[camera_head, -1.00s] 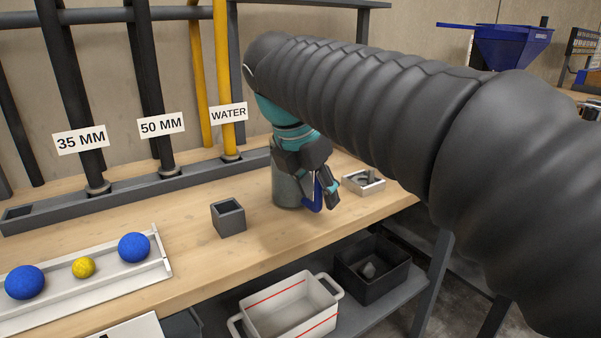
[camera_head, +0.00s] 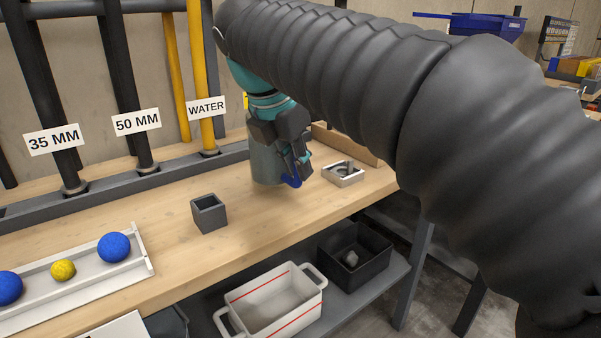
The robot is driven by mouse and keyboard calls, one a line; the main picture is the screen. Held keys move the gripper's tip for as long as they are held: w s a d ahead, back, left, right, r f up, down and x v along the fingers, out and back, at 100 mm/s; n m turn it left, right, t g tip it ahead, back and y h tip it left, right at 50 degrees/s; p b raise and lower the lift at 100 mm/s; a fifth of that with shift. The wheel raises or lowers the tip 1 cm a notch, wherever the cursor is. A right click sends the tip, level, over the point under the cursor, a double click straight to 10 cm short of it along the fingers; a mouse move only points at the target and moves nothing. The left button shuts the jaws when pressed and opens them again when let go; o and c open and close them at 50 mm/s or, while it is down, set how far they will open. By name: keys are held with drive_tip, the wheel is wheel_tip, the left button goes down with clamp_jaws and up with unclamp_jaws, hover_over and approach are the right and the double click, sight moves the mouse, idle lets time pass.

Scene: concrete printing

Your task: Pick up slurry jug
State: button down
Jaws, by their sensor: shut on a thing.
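The slurry jug (camera_head: 265,166) is a grey cylinder with a blue handle (camera_head: 293,181) on its right side. It stands upright at the back middle of the wooden bench, seemingly a little above the top. My gripper (camera_head: 298,167) points down at the jug's right side and is shut on the blue handle. Its dark fingers hide part of the handle, and the wrist hides the jug's upper right part and rim.
A small grey open box (camera_head: 209,214) sits left of the jug and a light square tray (camera_head: 343,174) right of it. A white rack (camera_head: 142,255) with balls lies front left. Labelled pipes (camera_head: 205,90) stand behind. Bins (camera_head: 277,300) sit on the lower shelf.

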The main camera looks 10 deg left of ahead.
drive_tip(key=s+d+r, duration=0.7)
drive_tip(key=s+d, duration=0.1)
drive_tip(key=shift+s+d+r, duration=0.15)
drive_tip(key=shift+r, duration=0.2)
